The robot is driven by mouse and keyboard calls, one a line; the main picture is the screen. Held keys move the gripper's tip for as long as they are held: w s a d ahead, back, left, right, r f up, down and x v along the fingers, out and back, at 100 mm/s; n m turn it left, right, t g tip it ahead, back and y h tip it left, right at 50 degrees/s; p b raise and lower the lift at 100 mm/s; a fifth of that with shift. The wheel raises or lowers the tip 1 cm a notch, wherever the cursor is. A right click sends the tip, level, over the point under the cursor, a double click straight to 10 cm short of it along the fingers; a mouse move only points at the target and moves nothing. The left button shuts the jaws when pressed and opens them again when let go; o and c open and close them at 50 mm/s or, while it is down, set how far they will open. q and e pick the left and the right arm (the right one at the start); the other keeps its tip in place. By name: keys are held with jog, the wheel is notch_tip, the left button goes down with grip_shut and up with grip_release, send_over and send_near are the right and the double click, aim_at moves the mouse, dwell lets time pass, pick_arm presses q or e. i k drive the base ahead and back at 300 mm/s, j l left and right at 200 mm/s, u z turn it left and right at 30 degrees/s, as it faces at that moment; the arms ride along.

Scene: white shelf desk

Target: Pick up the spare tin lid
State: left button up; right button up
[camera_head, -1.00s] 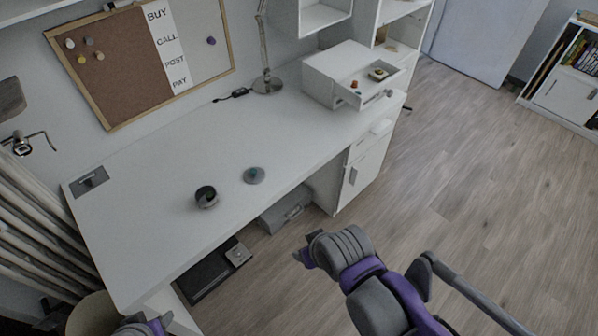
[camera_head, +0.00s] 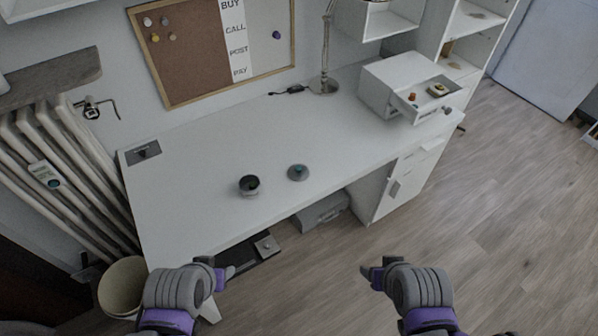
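A small round grey lid with a teal knob (camera_head: 298,172) lies flat on the white desk (camera_head: 200,150), near its front edge. A dark open tin (camera_head: 249,185) stands just to its left, apart from it. My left gripper (camera_head: 226,272) is in front of the desk's front edge at lower left, below and left of the tin. My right gripper (camera_head: 369,272) is over the floor at lower right, away from the desk. Both are apart from the lid and nothing shows in them. Whether their fingers are open is too small to tell.
A white drawer box (camera_head: 385,85) with an open drawer of small items stands at the desk's back right. A lamp (camera_head: 324,84) stands at the back. A bin (camera_head: 122,284) and radiator (camera_head: 60,170) are at left. The desk's middle is clear.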

aim_at(298, 173)
jog(key=i+l, duration=0.45)
jog(key=l, duration=0.15)
jog(key=i+l, duration=0.45)
jog(key=l, duration=0.15)
